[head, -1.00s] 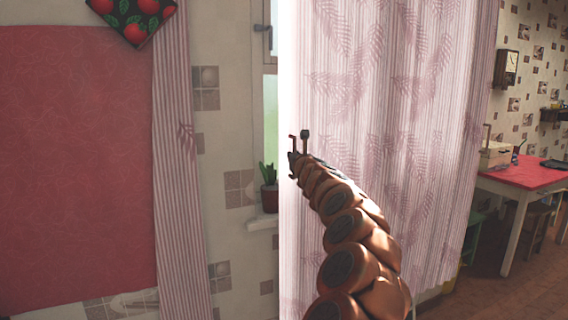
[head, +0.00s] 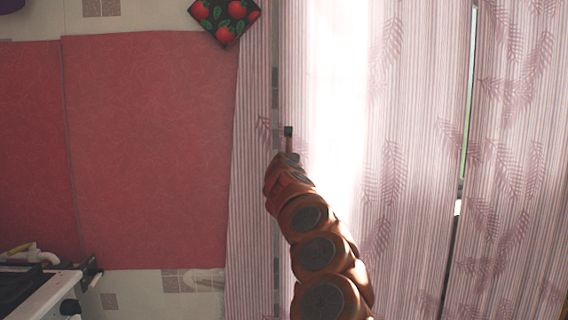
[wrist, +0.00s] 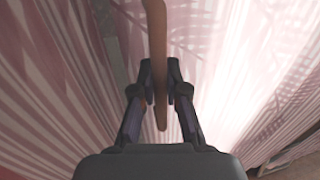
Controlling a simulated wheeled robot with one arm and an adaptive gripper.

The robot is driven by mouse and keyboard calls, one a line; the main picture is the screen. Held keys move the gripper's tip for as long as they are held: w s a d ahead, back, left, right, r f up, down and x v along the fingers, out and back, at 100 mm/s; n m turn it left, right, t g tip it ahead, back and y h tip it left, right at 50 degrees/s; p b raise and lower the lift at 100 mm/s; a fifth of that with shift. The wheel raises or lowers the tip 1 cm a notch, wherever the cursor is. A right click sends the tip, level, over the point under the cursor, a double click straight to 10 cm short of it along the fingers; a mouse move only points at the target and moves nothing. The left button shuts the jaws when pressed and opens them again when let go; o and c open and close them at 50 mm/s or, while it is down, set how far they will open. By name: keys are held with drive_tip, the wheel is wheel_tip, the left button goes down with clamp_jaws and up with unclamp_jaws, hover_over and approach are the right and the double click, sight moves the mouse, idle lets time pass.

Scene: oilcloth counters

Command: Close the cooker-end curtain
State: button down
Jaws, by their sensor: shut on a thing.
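A pale pink striped curtain with leaf prints (head: 400,150) hangs across the middle in the head view, its left edge bright with light. A narrow striped curtain strip (head: 250,190) hangs just left of it, a thin slit of wall between. My gripper (head: 287,160) is at that left edge. In the wrist view my gripper (wrist: 160,98) is shut on a slim brown rod (wrist: 156,40), with curtain folds on both sides. How the rod joins the curtain is hidden.
The cooker (head: 45,290) stands at the lower left, below red wall panels (head: 150,150). A strawberry-patterned pot holder (head: 225,18) hangs at the top. Another printed curtain panel (head: 515,170) hangs at the right, with a narrow gap showing the window between.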

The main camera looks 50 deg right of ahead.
drive_tip(key=shift+w+a, duration=0.4)
drive_tip(key=shift+a, duration=0.05)
drive_tip(key=c, duration=1.2)
unclamp_jaws()
drive_tip(key=shift+w+a, duration=0.1)
drive_tip(key=shift+v, duration=5.95)
